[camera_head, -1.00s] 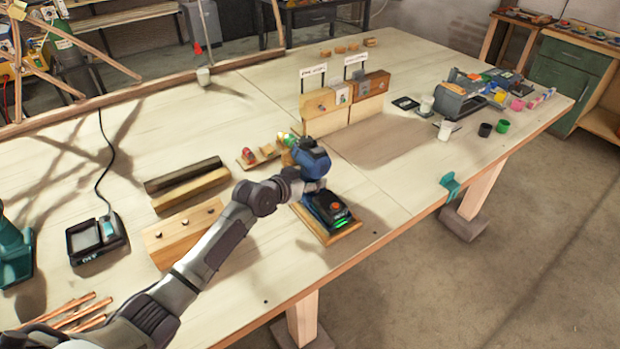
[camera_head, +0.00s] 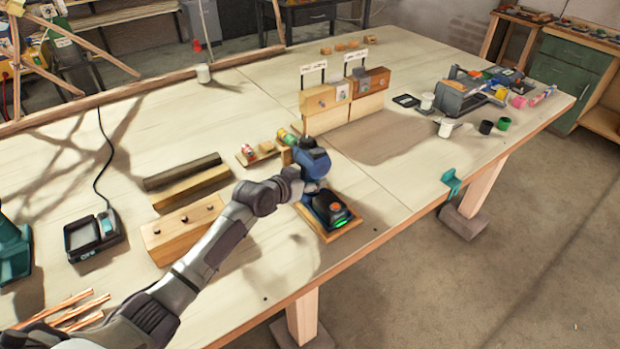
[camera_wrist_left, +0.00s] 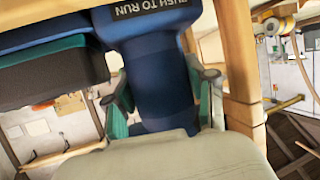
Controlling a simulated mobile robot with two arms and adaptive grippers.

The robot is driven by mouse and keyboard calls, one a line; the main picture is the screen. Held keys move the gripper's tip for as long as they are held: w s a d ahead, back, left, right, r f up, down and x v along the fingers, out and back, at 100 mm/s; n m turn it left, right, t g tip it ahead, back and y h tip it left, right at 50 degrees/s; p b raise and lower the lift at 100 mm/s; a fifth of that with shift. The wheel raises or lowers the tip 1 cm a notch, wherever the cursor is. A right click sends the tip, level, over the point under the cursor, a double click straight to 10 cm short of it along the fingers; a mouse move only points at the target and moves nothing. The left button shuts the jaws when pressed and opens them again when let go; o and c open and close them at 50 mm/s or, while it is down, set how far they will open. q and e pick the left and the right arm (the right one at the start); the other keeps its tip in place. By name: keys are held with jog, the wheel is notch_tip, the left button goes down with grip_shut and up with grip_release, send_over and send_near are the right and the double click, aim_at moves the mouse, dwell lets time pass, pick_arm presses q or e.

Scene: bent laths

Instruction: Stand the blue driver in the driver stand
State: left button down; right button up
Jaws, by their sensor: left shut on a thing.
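The blue driver (camera_head: 312,158) is upright, its foot with a green light (camera_head: 333,211) over the wooden base of the driver stand (camera_head: 346,234). I cannot tell whether the foot touches the base. A wooden part of the stand (camera_head: 286,156) rises beside the driver's head. My left gripper (camera_head: 309,185) is shut on the driver's handle. In the left wrist view the gripper's fingers (camera_wrist_left: 165,103) lie on both sides of the blue handle (camera_wrist_left: 162,75), and a wooden post (camera_wrist_left: 236,60) stands right beside it. My right gripper is not in view.
Wooden blocks (camera_head: 180,230) lie left of my left arm. A small rack with coloured items (camera_head: 258,152) stands behind the driver. A charger (camera_head: 95,238) is at the left, and labelled wooden boxes (camera_head: 340,105) stand further back. The table's front edge is close to the stand.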

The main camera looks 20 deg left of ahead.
pick_arm(q)
jog(key=shift+w+r, duration=0.1)
jog(key=shift+r, duration=0.2)
